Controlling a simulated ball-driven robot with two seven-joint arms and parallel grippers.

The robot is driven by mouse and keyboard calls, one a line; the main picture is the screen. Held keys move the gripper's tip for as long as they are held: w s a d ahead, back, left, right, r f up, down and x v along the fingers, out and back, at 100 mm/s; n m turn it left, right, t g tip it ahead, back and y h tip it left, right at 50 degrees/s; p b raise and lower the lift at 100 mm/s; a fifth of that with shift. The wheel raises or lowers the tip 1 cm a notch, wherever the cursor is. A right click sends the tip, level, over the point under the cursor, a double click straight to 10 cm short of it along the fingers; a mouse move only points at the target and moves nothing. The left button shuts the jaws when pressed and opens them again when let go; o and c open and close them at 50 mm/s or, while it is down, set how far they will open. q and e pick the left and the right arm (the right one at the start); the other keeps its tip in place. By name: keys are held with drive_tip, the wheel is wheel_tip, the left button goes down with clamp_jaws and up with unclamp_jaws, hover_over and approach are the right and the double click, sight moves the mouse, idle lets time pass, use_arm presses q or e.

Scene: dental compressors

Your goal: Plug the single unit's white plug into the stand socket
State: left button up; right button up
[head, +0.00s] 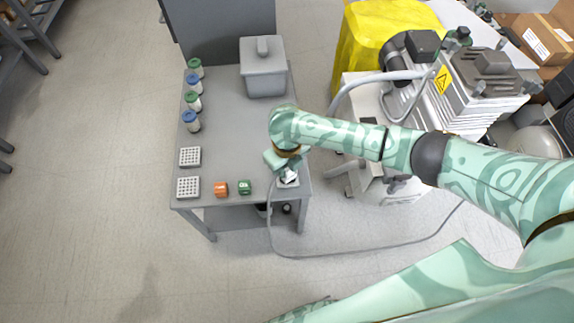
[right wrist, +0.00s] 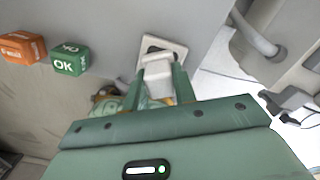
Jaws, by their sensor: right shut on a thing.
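My right gripper (head: 284,166) is above the front right corner of the grey table. In the right wrist view its two fingers (right wrist: 160,88) are shut on the white plug (right wrist: 157,71). The stand socket, a pale plate with a dark recess (right wrist: 174,47), lies just beyond the plug. The plug's front end overlaps the plate's near part in this view, and I cannot tell whether it touches or has gone in. In the head view the plug and socket (head: 291,180) are mostly covered by the gripper. A grey cable (head: 272,228) hangs from there to the floor. My left gripper is not in view.
On the grey table (head: 235,135) are an orange cube (head: 221,189), a green OK cube (head: 244,187), two white racks (head: 190,157), several capped jars (head: 191,122) and a grey lidded box (head: 263,70). The compressor unit (head: 470,95) stands right. The table's middle is clear.

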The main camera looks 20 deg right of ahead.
drive_tip(key=shift+f, duration=0.2)
drive_tip(key=o, duration=1.6)
drive_tip(key=shift+c, duration=0.2)
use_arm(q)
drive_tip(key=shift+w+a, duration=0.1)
use_arm(e)
drive_tip(key=shift+r, duration=0.15)
wheel_tip(320, 180, up, 7)
drive_tip(key=p, duration=0.5)
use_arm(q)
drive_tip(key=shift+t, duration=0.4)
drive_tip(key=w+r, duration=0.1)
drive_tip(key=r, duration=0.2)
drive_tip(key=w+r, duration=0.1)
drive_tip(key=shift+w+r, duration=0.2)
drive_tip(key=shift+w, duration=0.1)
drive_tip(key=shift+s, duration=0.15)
use_arm(e)
drive_tip(key=shift+s+f, duration=0.1)
drive_tip(key=shift+f, duration=0.1)
